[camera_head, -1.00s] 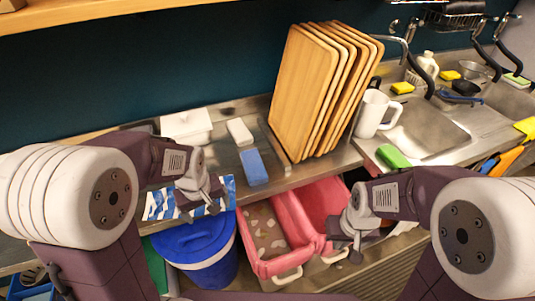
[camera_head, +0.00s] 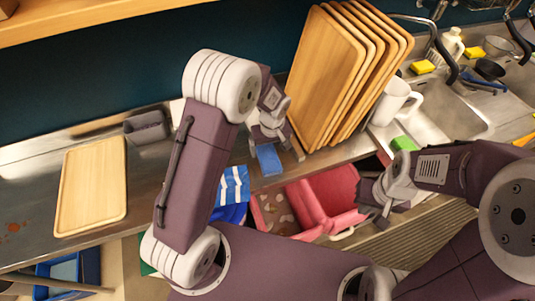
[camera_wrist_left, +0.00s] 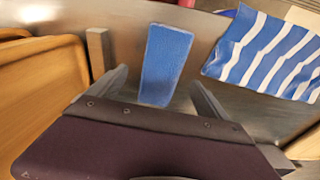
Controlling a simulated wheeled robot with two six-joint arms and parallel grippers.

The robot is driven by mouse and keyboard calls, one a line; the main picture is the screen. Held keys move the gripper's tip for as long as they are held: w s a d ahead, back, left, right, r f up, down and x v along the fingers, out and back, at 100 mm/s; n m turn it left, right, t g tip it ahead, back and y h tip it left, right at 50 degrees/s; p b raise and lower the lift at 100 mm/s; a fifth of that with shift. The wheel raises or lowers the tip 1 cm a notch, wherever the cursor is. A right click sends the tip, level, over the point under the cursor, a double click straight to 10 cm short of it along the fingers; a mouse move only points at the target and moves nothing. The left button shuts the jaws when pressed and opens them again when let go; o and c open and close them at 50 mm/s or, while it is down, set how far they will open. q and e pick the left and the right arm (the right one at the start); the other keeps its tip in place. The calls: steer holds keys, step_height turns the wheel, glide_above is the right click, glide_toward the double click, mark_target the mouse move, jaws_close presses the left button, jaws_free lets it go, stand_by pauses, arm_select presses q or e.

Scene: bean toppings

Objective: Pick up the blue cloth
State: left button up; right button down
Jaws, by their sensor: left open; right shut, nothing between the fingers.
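The blue cloth (camera_head: 268,159) is a small plain blue rectangle lying flat on the metal counter. My left gripper (camera_head: 270,130) is above its far end, in front of the standing wooden trays. In the left wrist view the blue cloth (camera_wrist_left: 166,62) shows between the two open fingers (camera_wrist_left: 158,78); I cannot tell whether they touch it. A separate blue-and-white striped cloth (camera_head: 234,184) lies to its left at the counter edge, and also shows in the left wrist view (camera_wrist_left: 262,55). My right gripper (camera_head: 375,208) is shut and empty, in front of the counter edge.
Upright wooden trays (camera_head: 326,75) stand close right of my left gripper. A white mug (camera_head: 392,100) and the sink (camera_head: 450,115) are further right. Pink bins (camera_head: 330,200) sit below the counter edge. A flat wooden tray (camera_head: 92,187) lies at the left.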

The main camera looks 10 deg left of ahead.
mark_target(267, 154)
arm_select(q)
steer(key=shift+w+f, duration=0.1)
steer(key=shift+f, duration=0.05)
steer(key=f, duration=0.3)
steer(key=f+p, duration=0.1)
steer(key=shift+a+f, duration=0.15)
steer(key=shift+a, duration=0.2)
steer(key=shift+w+f, duration=0.2)
steer(key=shift+w, duration=0.1)
steer(key=shift+s+r, duration=0.1)
steer(key=shift+s, duration=0.1)
steer(key=c, duration=1.2)
steer(key=shift+c, duration=1.3)
steer(key=shift+w, duration=0.1)
steer(key=shift+r, duration=0.1)
